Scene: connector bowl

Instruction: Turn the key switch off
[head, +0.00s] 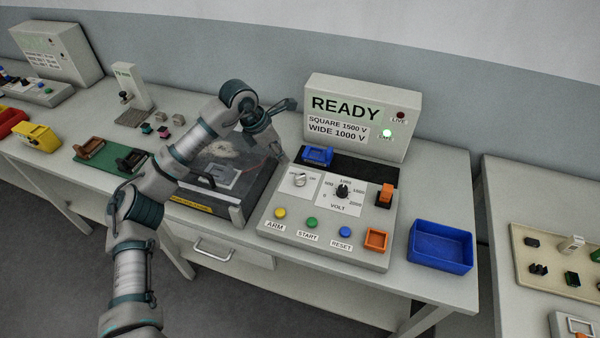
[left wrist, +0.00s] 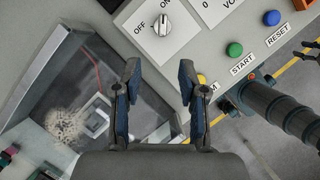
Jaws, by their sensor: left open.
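The key switch (head: 300,180) is a small light knob on a white plate at the left of the control panel (head: 268,213). The left wrist view shows the key switch (left wrist: 161,24) near the top, with OFF at its left and ON above it; I cannot tell for sure which mark it points to. My left gripper (head: 283,128) is above and behind the panel's left side in the head view. In the left wrist view the left gripper (left wrist: 160,68) is open and empty, its fingers apart from the knob.
A READY display (head: 360,115) stands behind the panel. The volt dial (head: 342,191) is right of the switch; yellow, green and blue buttons are in front. An open-topped case (head: 240,212) is left of the panel, a blue bin (head: 441,262) right.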

